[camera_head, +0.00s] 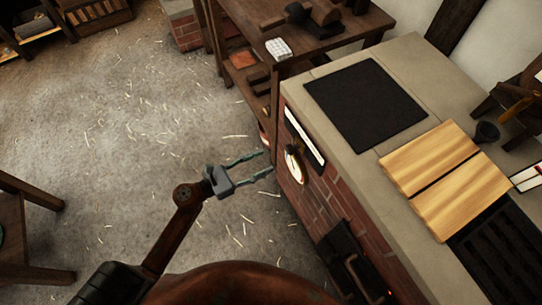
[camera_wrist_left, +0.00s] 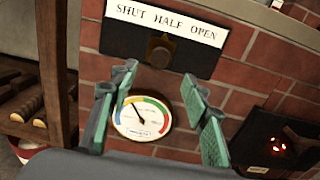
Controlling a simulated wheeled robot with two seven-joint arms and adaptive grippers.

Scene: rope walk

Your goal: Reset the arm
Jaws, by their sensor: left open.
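My left gripper (camera_head: 256,166) is open and empty in the head view, with its arm coming up from the lower left. It is in front of the brick side of the counter, short of a round dial gauge (camera_head: 294,165). In the left wrist view the two green fingers (camera_wrist_left: 161,118) stand apart, with the gauge (camera_wrist_left: 142,119) showing between them. Above the gauge is a dark plate with a knob (camera_wrist_left: 159,50) and a label (camera_wrist_left: 166,24) reading "SHUT HALF OPEN". My right gripper is in neither view.
The brick counter (camera_head: 405,55) carries a black plate (camera_head: 365,104) and wooden boards (camera_head: 430,158). A firebox with a red glow (camera_wrist_left: 277,146) is low at its front. A wooden bench (camera_head: 340,28) stands behind. The straw-strewn floor (camera_head: 120,130) at left is open.

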